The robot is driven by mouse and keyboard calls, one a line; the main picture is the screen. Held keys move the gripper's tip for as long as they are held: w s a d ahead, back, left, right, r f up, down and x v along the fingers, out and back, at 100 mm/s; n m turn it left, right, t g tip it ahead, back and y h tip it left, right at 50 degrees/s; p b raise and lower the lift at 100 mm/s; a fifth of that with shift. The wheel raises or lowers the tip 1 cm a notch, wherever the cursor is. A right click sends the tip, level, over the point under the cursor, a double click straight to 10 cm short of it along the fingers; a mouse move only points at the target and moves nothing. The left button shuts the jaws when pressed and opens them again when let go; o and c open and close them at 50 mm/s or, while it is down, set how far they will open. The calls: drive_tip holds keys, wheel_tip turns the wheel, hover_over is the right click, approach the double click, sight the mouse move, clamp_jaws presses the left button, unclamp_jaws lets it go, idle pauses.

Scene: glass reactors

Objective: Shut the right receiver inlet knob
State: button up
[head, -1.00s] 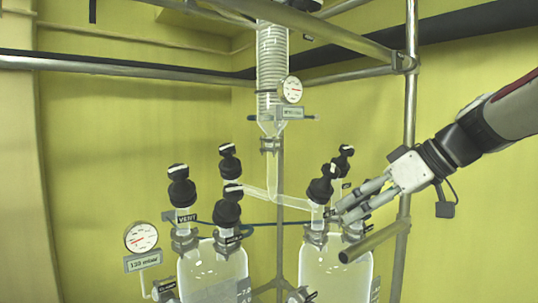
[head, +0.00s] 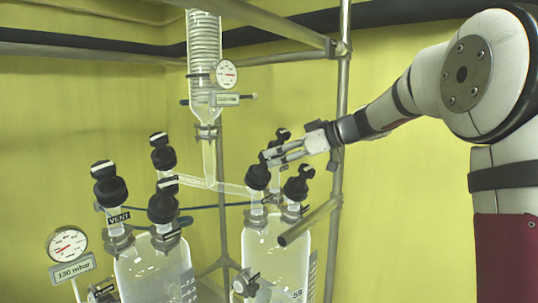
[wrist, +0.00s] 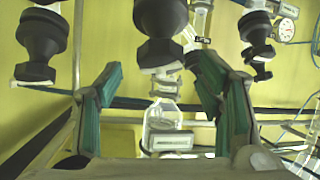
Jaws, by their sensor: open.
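The right receiver (head: 275,255) is a clear glass vessel with several black knobs on top. The knob where the slanted glass tube from the condenser arrives (head: 258,177) appears to be its inlet knob; another knob (head: 298,186) is to its right and one (head: 283,138) behind. My gripper (head: 270,158) comes in from the right, its fingertips close to the top of the inlet knob; contact cannot be told. In the wrist view my gripper (wrist: 158,72) has its green-padded fingers apart, with a black knob (wrist: 160,22) centred ahead of the gap. Nothing is visibly held.
The left receiver (head: 150,265) has its own black knobs, one with a VENT label (head: 119,217). A gauge (head: 68,245) reads 130 mbar. A metal bar (head: 310,221) and an upright post (head: 340,130) stand close under and beside my arm. The condenser (head: 204,55) hangs above.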

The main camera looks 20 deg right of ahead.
drive_tip(key=shift+p+x, duration=0.3)
drive_tip(key=shift+x, duration=1.9)
drive_tip(key=c, duration=1.2)
